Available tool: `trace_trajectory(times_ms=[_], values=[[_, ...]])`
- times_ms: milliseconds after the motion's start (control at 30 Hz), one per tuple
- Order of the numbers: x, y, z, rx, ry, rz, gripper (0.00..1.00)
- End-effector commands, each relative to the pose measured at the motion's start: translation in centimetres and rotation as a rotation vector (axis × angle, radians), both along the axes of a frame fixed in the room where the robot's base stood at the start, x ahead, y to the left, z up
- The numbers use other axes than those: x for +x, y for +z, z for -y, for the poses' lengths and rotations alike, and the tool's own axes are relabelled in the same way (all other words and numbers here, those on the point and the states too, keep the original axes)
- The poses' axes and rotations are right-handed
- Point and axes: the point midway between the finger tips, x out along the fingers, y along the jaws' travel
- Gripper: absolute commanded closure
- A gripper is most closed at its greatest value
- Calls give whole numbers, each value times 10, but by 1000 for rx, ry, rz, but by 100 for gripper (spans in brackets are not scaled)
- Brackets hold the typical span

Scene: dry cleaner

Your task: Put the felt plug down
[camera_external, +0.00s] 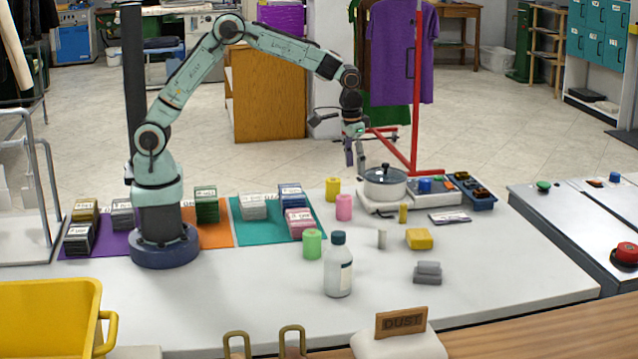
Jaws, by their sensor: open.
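My gripper (355,164) points down in the air, with its fingers apart and nothing visible between them. In the picture it is just up and left of a lidded pot (385,190). I cannot tell for sure which thing is the felt plug. A small pale grey cylinder (382,239) and a small dark yellow cylinder (403,213) stand upright on the white counter (450,290), apart from my gripper. Larger cylinders in yellow (333,189), pink (344,207) and green (312,244) also stand there.
A bottle (338,270), a yellow block (419,239) and grey blocks (427,272) stand on the counter. A tray of parts (478,196) is right of the pot. A red post (414,100) rises behind it. The front right counter is clear.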

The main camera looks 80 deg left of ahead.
Motion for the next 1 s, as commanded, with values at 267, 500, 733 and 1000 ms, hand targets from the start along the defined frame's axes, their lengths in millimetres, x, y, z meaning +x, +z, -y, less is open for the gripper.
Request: trace_trajectory(times_ms=[267,500,733,1000], values=[[-177,80,-54,25,-66,-55,53],[-291,69,-71,27,-107,-98,53],[-317,59,-73,26,-117,-113,53],[-316,60,-73,26,-117,-112,53]])
